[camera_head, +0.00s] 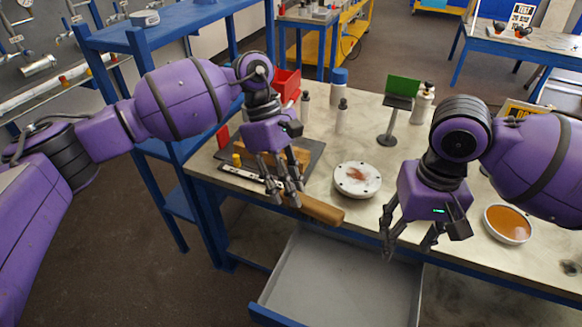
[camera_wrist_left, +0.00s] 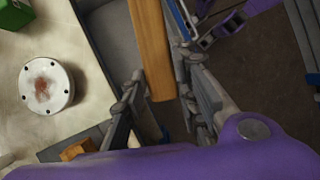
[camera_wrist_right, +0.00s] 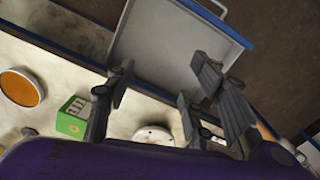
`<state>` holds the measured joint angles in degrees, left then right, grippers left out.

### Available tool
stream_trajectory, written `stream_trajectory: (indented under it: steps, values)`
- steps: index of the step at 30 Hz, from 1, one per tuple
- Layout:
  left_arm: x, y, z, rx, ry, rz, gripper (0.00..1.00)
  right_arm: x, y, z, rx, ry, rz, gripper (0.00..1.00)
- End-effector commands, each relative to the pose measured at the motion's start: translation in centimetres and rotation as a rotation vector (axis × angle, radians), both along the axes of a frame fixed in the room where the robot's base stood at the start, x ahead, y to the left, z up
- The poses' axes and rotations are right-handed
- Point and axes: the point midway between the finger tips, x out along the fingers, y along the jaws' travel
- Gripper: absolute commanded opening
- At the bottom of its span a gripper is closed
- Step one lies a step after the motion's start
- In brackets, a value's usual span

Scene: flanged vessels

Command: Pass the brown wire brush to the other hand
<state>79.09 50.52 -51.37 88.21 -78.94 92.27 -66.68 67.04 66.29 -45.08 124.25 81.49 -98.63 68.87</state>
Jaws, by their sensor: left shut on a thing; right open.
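The brown wire brush (camera_head: 322,209) is held in my left gripper (camera_head: 287,190), its wooden end sticking out to the right past the table's front edge. In the left wrist view the wooden part (camera_wrist_left: 152,45) runs between the fingers of my left gripper (camera_wrist_left: 158,88); its bristles are not clear. My right gripper (camera_head: 408,240) is open and empty, pointing down, to the right of the brush and apart from it. The right wrist view shows the spread fingers of my right gripper (camera_wrist_right: 160,82) with nothing between them.
An open grey drawer (camera_head: 325,275) juts out below the table's front edge. A white flanged disc (camera_head: 357,179) with a rust-brown stain lies behind the brush. A green sign on a stand (camera_head: 403,86), bottles (camera_head: 342,115) and an orange-filled dish (camera_head: 508,223) stand on the table.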

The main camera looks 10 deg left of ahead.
Motion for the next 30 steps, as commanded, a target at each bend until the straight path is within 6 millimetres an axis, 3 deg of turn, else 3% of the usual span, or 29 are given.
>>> stream_trajectory:
  steps: [1,9,19,23,30]
  values:
    - [-0.2,0.0,-1.9,-0.001,0.020,0.000,0.00,0.3,0.0,-1.1,0.000,0.009,0.000,0.49]
    - [-0.8,0.0,-6.4,-0.001,0.067,0.000,0.00,1.7,0.0,-2.7,-0.001,0.008,0.001,0.49]
    - [-1.0,0.0,-8.1,-0.001,0.083,0.000,0.00,2.0,-0.3,-3.6,-0.004,0.019,-0.004,0.49]
    - [-1.0,0.0,-8.0,-0.001,0.083,0.000,0.00,-0.3,-0.3,-6.5,0.004,0.095,-0.009,0.49]
    - [-1.0,0.0,-8.0,-0.001,0.083,0.000,0.00,-9.1,2.2,-15.1,0.101,0.336,-0.042,0.49]
